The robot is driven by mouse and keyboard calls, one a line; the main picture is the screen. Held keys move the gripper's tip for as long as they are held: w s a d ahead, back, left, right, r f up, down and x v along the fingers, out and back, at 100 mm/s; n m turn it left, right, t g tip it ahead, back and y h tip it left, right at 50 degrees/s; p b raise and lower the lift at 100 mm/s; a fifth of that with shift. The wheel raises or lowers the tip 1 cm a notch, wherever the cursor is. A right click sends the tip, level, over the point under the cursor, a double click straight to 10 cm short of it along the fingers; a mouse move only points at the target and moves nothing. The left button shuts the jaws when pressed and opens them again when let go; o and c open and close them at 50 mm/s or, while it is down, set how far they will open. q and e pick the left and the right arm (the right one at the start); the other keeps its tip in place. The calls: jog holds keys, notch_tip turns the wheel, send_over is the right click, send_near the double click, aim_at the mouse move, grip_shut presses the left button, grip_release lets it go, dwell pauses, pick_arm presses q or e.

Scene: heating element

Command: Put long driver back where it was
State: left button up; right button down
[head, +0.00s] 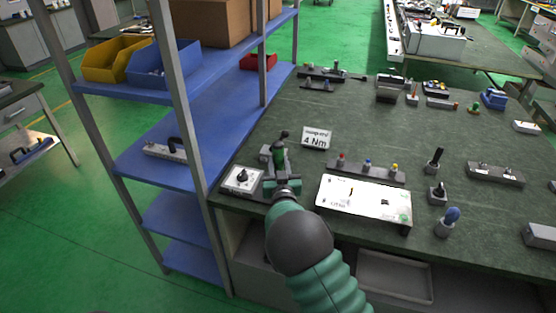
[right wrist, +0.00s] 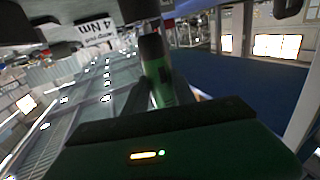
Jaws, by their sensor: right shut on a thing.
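The long driver (head: 279,155), green with a black end, stands roughly upright near the left end of the green workbench. My right gripper (head: 281,184) is shut on it, with the arm reaching in from the bottom. In the right wrist view the driver (right wrist: 157,72) rises between my two fingers (right wrist: 158,106). A small grey holder (head: 264,153) shows beside the driver, partly hidden by it. I cannot tell whether the driver's lower end is seated in it. A white sign reading 4 Nm (head: 316,138) stands just right of the driver. My left gripper is not in view.
A white box with a black knob (head: 241,179) sits close left of my gripper. A white panel (head: 366,199) and a rack with coloured tips (head: 366,170) lie to the right. Blue shelving with a grey post (head: 184,100) borders the bench's left side.

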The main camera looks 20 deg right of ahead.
jog(key=shift+f, duration=0.35)
jog(key=shift+s+r, duration=0.15)
jog(key=shift+s, duration=0.1)
jog(key=shift+w+f, duration=0.1)
jog(key=shift+f, duration=0.1)
jog(key=shift+f+b, duration=0.3)
jog(key=shift+b, duration=0.15)
jog(key=c, duration=0.9)
grip_release()
jog(key=shift+c, duration=0.2)
jog(key=shift+f, duration=0.1)
jog(key=v, duration=1.7)
jog(key=shift+b, duration=0.3)
